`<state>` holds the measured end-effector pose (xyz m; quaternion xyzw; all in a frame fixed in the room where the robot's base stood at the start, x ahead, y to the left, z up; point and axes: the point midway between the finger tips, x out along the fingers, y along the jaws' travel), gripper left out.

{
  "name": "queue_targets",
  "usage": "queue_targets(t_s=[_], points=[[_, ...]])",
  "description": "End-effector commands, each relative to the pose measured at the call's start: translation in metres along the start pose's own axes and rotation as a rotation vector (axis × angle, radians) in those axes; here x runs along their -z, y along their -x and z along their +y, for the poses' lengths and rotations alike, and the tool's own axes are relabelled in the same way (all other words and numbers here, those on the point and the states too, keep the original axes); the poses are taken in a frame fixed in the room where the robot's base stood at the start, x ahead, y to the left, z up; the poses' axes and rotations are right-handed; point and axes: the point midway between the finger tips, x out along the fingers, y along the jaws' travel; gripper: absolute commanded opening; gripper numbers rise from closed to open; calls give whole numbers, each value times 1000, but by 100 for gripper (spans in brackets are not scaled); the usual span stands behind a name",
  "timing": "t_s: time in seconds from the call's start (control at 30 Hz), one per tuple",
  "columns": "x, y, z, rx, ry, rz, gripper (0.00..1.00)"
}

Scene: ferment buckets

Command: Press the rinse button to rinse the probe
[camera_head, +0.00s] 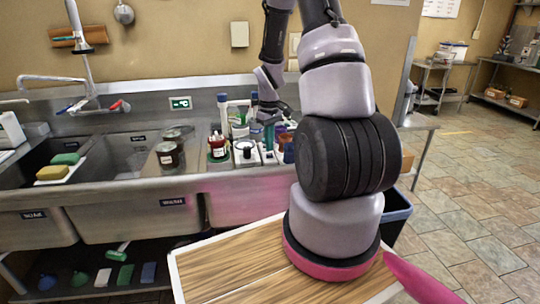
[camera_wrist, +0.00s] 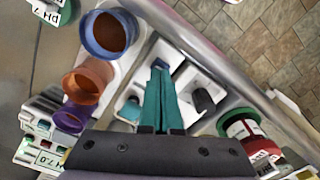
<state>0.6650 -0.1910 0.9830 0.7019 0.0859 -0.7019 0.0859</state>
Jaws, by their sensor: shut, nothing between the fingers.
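My gripper (camera_wrist: 160,72) is shut and empty, its teal fingers together. In the wrist view the fingers point into a white stepped unit (camera_wrist: 208,84), and a small dark blue piece shows right at the fingertips. Whether they touch it, and whether it is the rinse button, I cannot tell. A dark grey cylinder (camera_wrist: 204,101) stands in the unit to the right of the fingers. No probe can be made out for certain. In the head view my gripper (camera_head: 268,142) points down over the cluster of items on the sink's right-hand counter.
Blue (camera_wrist: 111,33), orange (camera_wrist: 88,80) and purple cups stand left of the fingers. A red jar with a green rim (camera_wrist: 240,125) stands to the right. In the head view, dark-lidded jars (camera_head: 168,154) sit further left, beside the sink basins (camera_head: 110,160).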

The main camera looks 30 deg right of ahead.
Motion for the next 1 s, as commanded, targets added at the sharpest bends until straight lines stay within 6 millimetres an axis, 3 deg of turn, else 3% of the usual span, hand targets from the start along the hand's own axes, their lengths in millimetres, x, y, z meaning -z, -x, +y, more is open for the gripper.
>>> queue_targets(t_s=[1.0], points=[[0, -20, 0, 0, 0, 0, 0]])
